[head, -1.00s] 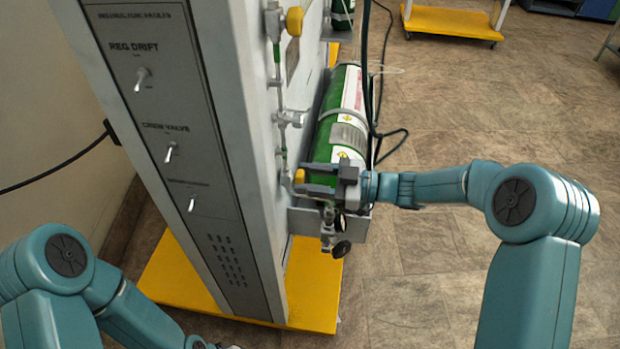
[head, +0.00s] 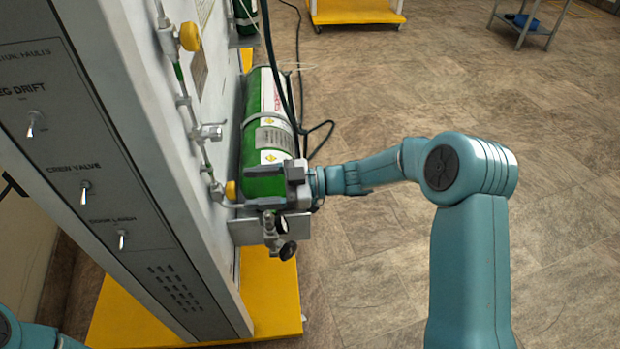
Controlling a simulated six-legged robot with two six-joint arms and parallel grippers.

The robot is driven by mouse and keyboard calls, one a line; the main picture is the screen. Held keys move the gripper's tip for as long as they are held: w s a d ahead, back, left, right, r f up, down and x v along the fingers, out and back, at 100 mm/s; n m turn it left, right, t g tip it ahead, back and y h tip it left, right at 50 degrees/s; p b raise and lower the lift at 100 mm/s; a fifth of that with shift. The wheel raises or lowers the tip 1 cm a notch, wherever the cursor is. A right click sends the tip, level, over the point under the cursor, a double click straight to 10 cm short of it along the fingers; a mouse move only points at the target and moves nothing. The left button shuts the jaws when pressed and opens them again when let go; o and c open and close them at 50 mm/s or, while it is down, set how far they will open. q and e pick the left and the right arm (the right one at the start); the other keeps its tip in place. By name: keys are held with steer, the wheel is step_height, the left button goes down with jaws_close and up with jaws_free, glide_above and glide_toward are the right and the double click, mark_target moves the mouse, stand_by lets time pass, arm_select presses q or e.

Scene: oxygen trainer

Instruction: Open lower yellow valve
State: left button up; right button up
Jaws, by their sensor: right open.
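The lower yellow valve (head: 231,190) is a small round knob at the bottom of the pipe run on the grey panel's side, left of the green cylinder. My right gripper (head: 243,187) is open and comes in from the right across the cylinder's lower end. Its two fingers point left at the knob, one above and one below its level. The knob is at the fingertips; I cannot tell whether they touch it. An upper yellow valve (head: 190,36) sits higher on the same pipe. My left gripper is out of view.
The green cylinder (head: 262,125) stands in a grey bracket beside the panel. A black regulator fitting (head: 280,247) hangs just below my right gripper. Black hoses (head: 298,75) run behind the cylinder. A yellow base (head: 270,295) lies below.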

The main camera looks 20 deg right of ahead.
steer(key=p+v, duration=0.2)
steer(key=v, duration=1.1)
